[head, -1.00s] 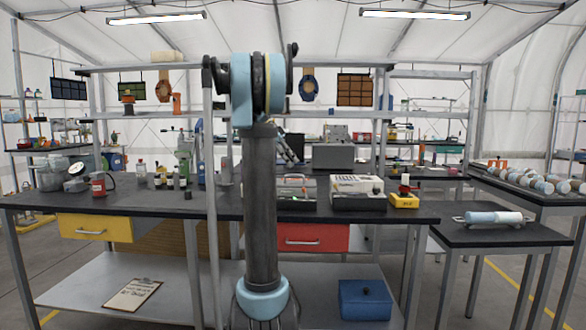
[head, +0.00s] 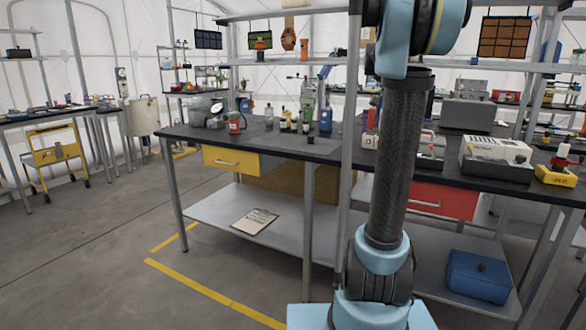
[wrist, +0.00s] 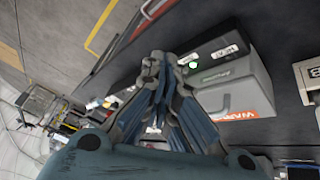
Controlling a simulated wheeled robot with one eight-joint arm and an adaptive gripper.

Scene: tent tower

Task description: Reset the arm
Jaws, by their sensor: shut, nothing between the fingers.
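My arm stands upright in the right half of the head view, in front of the workbench. My gripper is outside the head view. In the wrist view my gripper (wrist: 160,75) is shut, its blue fingers drawn together with nothing between them. Beyond the fingertips lie a dark worktop and a grey case (wrist: 232,95) with an orange and white label. The fingers hide part of the floor and bench behind them.
The workbench (head: 290,140) carries a red mug (head: 234,125), bottles and a white-topped device (head: 496,155). Below are a yellow drawer (head: 231,160), a red drawer (head: 443,200), a clipboard (head: 256,221) and a blue box (head: 479,276). Open floor with yellow lines lies at left; a yellow cart (head: 55,150) stands there.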

